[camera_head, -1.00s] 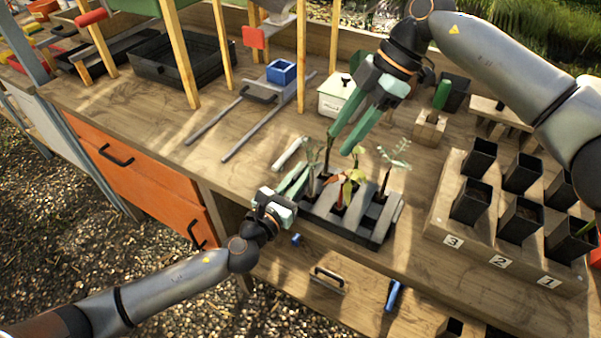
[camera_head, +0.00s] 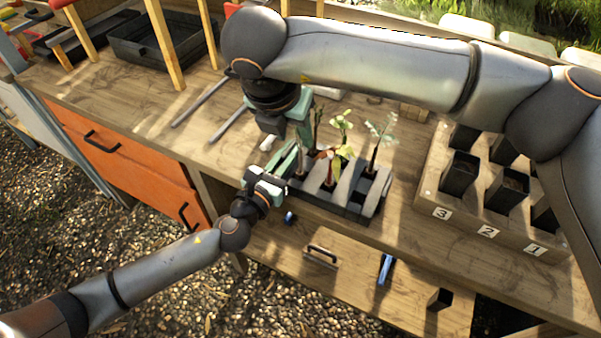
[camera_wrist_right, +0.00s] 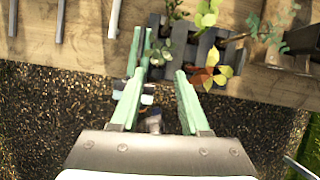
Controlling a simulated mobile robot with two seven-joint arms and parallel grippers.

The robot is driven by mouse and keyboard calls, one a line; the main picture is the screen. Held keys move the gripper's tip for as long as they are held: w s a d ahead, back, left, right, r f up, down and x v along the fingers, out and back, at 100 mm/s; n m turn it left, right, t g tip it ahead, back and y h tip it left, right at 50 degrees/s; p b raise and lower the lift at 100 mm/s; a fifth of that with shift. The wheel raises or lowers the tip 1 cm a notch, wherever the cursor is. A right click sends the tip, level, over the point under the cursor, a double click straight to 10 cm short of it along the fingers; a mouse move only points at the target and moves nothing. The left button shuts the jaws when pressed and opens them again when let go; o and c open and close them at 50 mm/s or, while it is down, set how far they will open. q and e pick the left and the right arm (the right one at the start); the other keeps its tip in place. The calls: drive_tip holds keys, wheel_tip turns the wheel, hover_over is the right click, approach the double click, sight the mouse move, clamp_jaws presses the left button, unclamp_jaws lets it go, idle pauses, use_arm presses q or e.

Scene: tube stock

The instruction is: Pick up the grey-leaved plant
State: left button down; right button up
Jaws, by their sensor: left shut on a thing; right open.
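The plant with pale grey-green leaves (camera_head: 381,130) stands upright in the right part of a dark grey slotted tray (camera_head: 363,207). In the right wrist view its leaves (camera_wrist_right: 270,27) are at the upper right. Other seedlings stand to its left: one with yellow-green leaves (camera_head: 343,155), a reddish one, and a dark-stemmed one. My left gripper (camera_head: 287,160) is shut at the tray's left end, apparently on the tray; the exact contact is hidden. My right gripper (camera_wrist_right: 158,85) is open and empty, left of the grey-leaved plant; its fingers are largely hidden in the head view.
A stepped wooden block (camera_head: 425,202) numbered 3, 2, 1 holds several black pots at the right. A black bin (camera_head: 150,55) and metal rails lie at the upper left. My right arm covers the bench's back.

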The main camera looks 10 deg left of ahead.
sight(300, 150)
drive_tip(key=x, duration=0.8)
drive_tip(key=shift+s+d, duration=0.1)
drive_tip(key=shift+s, duration=0.05)
clamp_jaws()
